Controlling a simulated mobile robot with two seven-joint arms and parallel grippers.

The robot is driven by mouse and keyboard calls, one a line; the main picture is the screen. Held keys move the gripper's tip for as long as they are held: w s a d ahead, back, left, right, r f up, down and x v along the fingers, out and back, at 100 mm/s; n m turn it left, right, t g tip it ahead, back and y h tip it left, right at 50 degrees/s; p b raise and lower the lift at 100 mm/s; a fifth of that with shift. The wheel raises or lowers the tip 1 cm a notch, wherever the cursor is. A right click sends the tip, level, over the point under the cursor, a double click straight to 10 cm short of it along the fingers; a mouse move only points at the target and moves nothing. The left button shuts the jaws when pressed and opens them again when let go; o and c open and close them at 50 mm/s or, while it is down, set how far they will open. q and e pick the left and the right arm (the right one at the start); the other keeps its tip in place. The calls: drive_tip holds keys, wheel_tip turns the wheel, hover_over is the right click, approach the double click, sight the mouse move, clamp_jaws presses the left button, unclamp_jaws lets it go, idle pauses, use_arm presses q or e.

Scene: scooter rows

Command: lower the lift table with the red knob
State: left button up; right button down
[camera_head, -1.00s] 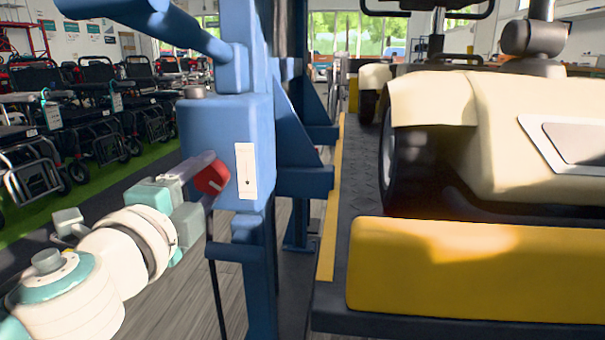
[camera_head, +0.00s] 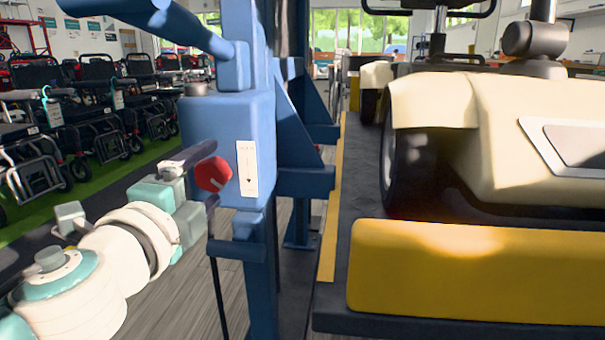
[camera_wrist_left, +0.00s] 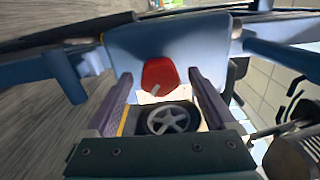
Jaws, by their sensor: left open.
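The red knob (camera_head: 213,174) sits on the side of a blue control box (camera_head: 250,120) on the blue post. A white label (camera_head: 247,168) with a down arrow is beside it. My left gripper (camera_head: 210,176) is open, with its fingers apart on either side of the knob. In the left wrist view the knob (camera_wrist_left: 160,76) shows between the fingertips (camera_wrist_left: 160,80), with a pale line on its face; contact cannot be told. The lift table (camera_head: 430,325) has a dark platform with a yellow front panel and carries a cream scooter (camera_head: 440,100). My right gripper is not in view.
Several wheelchairs (camera_head: 90,110) stand in rows on a green strip at the left. A blue bar (camera_head: 150,15) crosses above my left arm. A dark cable (camera_head: 216,285) hangs below the box. The wooden floor (camera_head: 180,305) near the post is clear.

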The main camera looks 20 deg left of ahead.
use_arm(q)
drive_tip(key=v, duration=1)
drive_tip(key=shift+w, duration=0.1)
idle(0.3)
